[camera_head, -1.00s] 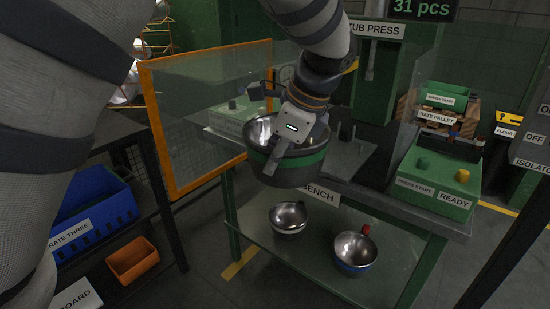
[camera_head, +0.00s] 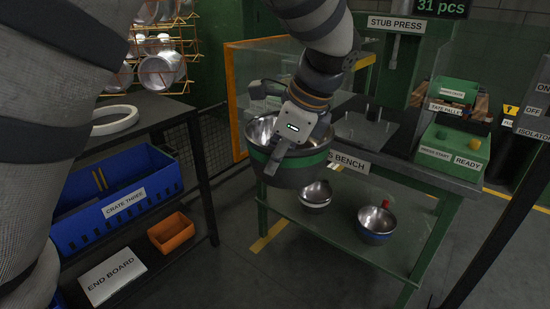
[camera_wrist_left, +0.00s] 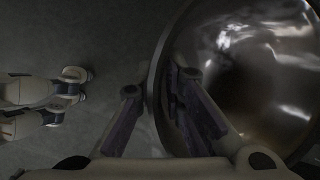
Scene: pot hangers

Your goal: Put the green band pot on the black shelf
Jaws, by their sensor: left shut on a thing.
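The green band pot (camera_head: 308,172) is a dark-sided metal bowl with a green stripe under its rim. My left gripper (camera_head: 275,160) is shut on its near left rim, one finger outside the wall. The pot hangs in the air in front of the bench, opening upward. In the left wrist view its shiny inside (camera_wrist_left: 255,70) fills the right half, with the rim between my fingers (camera_wrist_left: 155,88). The black shelf (camera_head: 155,112) stands at the left, apart from the pot. My arm hides part of its top.
A white ring (camera_head: 112,122) lies on the shelf top. Below are a blue crate (camera_head: 140,210) and an orange bin (camera_head: 171,232). A wire rack (camera_head: 165,85) with metal pots stands behind. Two bowls (camera_head: 315,195) (camera_head: 376,222) sit on the bench's lower shelf.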

